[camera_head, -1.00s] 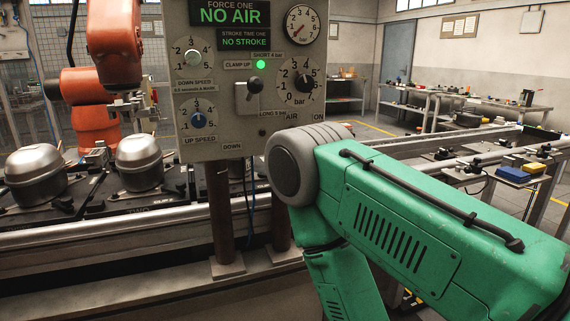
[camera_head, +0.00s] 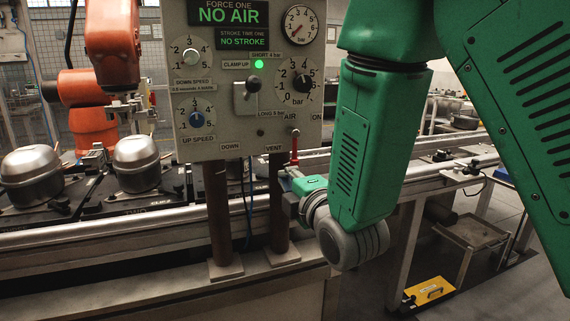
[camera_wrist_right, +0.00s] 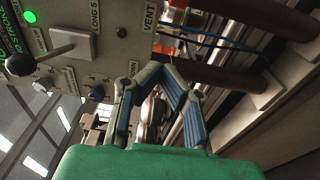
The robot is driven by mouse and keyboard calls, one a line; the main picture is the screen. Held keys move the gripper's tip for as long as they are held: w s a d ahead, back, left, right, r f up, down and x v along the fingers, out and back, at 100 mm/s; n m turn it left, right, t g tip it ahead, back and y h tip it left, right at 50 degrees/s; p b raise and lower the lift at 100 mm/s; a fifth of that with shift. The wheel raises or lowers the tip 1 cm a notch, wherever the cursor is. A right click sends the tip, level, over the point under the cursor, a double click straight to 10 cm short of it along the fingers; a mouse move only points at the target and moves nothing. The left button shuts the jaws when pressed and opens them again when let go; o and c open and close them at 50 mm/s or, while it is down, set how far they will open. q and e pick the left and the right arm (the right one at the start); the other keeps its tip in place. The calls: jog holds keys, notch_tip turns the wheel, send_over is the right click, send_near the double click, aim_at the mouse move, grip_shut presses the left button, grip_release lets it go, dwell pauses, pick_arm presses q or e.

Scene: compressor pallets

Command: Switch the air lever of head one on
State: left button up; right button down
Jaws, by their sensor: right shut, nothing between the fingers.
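The control panel (camera_head: 230,100) stands in the middle of the head view. Whether the fingers touch the lever cannot be told. My left gripper is out of view.
A black-knobbed lever (camera_head: 252,86) sits on the panel's middle, beside dials. Posts (camera_head: 278,210) hold the panel up. Metal compressor domes (camera_head: 136,163) stand on pallets at left, near an orange robot arm (camera_head: 93,130). A yellow case (camera_head: 429,291) lies on the floor at right.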

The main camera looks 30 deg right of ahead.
aim_at(295, 151)
jog(key=w+d, duration=0.2)
jog(key=w, duration=0.8)
jog(key=s+d, duration=0.1)
jog(key=s+d+b, duration=0.1)
jog(key=d, duration=0.1)
jog(key=shift+d+f, duration=0.1)
jog(key=shift+d, duration=0.15)
jog(key=shift+s, duration=0.1)
